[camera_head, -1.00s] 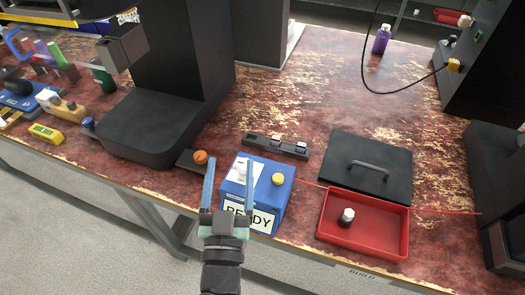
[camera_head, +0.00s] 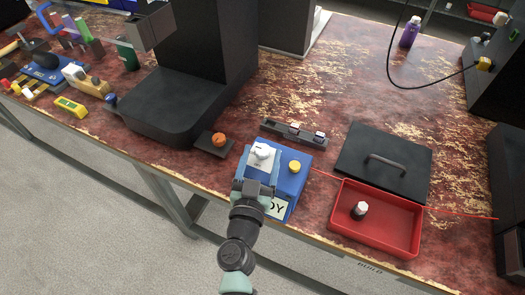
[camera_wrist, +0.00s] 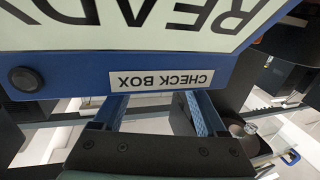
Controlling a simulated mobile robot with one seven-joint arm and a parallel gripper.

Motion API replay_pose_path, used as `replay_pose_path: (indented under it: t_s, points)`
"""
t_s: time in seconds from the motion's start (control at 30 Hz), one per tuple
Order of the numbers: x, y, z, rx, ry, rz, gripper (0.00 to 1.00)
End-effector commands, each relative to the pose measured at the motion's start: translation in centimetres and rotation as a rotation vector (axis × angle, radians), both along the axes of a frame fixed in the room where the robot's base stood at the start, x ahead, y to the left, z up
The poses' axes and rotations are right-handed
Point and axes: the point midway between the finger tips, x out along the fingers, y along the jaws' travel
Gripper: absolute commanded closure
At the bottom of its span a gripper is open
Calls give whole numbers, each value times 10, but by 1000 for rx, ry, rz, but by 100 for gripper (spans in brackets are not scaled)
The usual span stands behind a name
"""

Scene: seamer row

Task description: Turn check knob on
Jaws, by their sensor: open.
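The blue check box (camera_head: 292,182) stands at the table's front edge, with a white knob (camera_head: 262,150) and a yellow button (camera_head: 295,166) on top. Its front bears a large READY sign and a smaller CHECK BOX label (camera_wrist: 160,80), upside down in the wrist view. My gripper (camera_head: 262,162) is open over the box top, its fingers reaching toward the white knob, seemingly one on each side. In the wrist view my gripper (camera_wrist: 157,106) shows two blue fingers whose tips are hidden behind the box, so contact with the knob cannot be told.
A red tray (camera_head: 385,242) holding a dark, white-capped item is right of the box, with a black lid (camera_head: 410,165) behind it. An orange knob (camera_head: 219,140) on a dark plate is left. A grey strip (camera_head: 292,132) lies behind the box. A black machine (camera_head: 190,90) stands back left.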

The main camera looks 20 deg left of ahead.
Motion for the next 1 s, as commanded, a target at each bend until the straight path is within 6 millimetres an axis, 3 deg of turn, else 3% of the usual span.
replay_pose_path:
  t_s: [0.2,0.53,0.93,1.0]
  points:
    - [16,4,0,0,0,1,26]
    - [18,4,0,0,0,1,28]
    - [18,4,0,0,0,1,100]
    - [18,4,0,0,0,1,100]
